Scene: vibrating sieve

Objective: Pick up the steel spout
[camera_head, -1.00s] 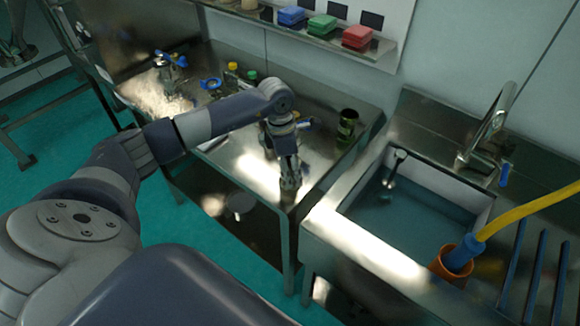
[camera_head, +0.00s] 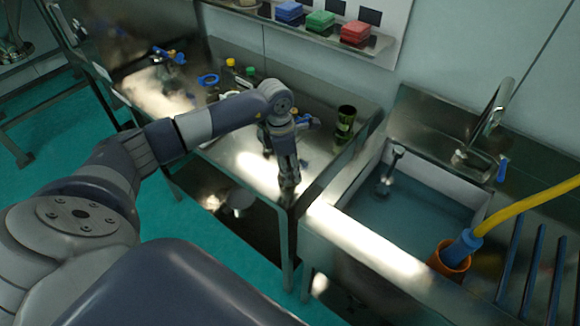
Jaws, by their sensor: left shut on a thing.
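My left gripper (camera_head: 288,172) points down over the front right corner of the steel table (camera_head: 245,150). It is shut on a small shiny metal piece (camera_head: 289,186), which looks like the steel spout. The fingers and the metallic shine hide most of its shape, and I cannot tell whether it touches the table. My right gripper is not in view.
A dark green can (camera_head: 346,124) stands right of my gripper. Blue-handled parts (camera_head: 208,80) and small bottles lie further back. The sink (camera_head: 410,200) holds water. An orange cup (camera_head: 449,262) with a yellow hose stands at its front. Coloured boxes (camera_head: 321,20) line the shelf.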

